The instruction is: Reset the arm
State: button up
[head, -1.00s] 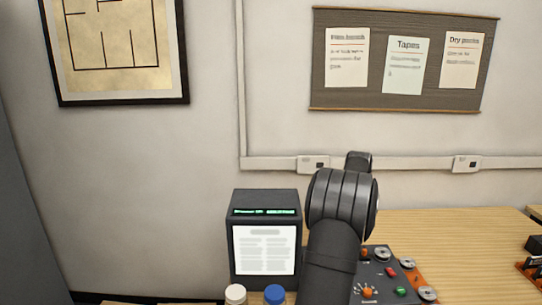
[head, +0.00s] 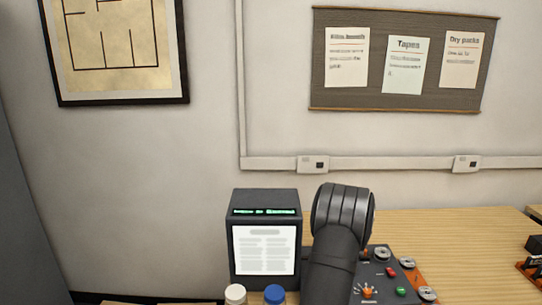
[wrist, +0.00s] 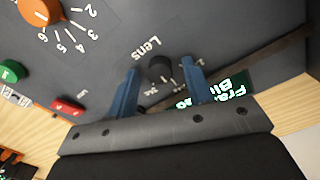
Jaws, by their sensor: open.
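My gripper (wrist: 158,82) shows in the wrist view with its two blue fingers apart and nothing held between them. A small black knob (wrist: 160,68) beside the word "Lens" appears between the fingertips. I cannot tell how far the fingertips are from it. In the head view my dark arm rises in front of the grey control panel (head: 376,282), and my gripper is hidden behind it.
The panel carries an orange dial (wrist: 38,10), a green button (wrist: 12,71) and a red switch (wrist: 67,107). A dark box with a lit screen (head: 264,250) stands left of my arm. White (head: 235,294) and blue (head: 274,294) caps are in front.

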jog(key=n, duration=0.8)
jog(key=shift+n, duration=0.3)
jog(key=shift+r, duration=1.85)
